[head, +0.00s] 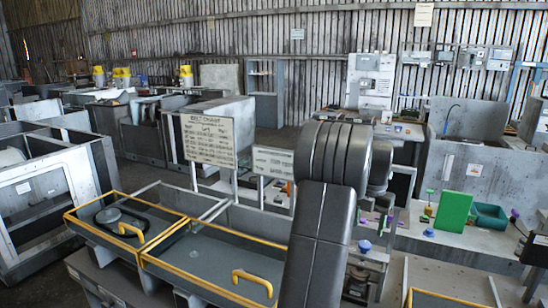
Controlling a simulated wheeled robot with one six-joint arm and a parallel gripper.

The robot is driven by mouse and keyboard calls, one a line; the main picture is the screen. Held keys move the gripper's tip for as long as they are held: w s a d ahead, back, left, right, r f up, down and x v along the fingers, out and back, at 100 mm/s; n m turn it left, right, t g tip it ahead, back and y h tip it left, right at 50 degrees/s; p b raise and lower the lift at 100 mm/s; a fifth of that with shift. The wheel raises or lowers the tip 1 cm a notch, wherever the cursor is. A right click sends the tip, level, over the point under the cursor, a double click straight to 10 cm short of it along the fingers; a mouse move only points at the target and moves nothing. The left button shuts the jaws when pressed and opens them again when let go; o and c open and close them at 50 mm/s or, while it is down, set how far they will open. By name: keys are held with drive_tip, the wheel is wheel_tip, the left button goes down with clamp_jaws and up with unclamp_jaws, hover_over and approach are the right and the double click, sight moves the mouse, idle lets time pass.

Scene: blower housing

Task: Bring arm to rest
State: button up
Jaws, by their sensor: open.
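My arm (319,240) rises from the bottom edge, right of the middle, to a thick dark ribbed joint (333,155). A further dark part of the arm (380,165) shows just behind and right of that joint. The arm looks folded there. My gripper cannot be made out; it seems hidden behind the arm, so nothing shows of its fingers or of anything between them.
Two yellow-edged trays with yellow handles (252,280) lie left of the arm; the left one holds a dark belt-like loop (122,216). A sign board (208,140) stands behind. At right, a bench carries a green block (453,211), a teal bin (489,217) and knobs.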

sight(365, 244)
wheel_tip(365, 244, up, 8)
wheel_tip(365, 244, down, 14)
drive_tip(key=shift+r+p, duration=0.1)
drive_tip(key=shift+p, duration=0.7)
drive_tip(key=shift+m, duration=0.3)
drive_tip(key=m, duration=1.5)
drive_tip(key=shift+m, duration=2.5)
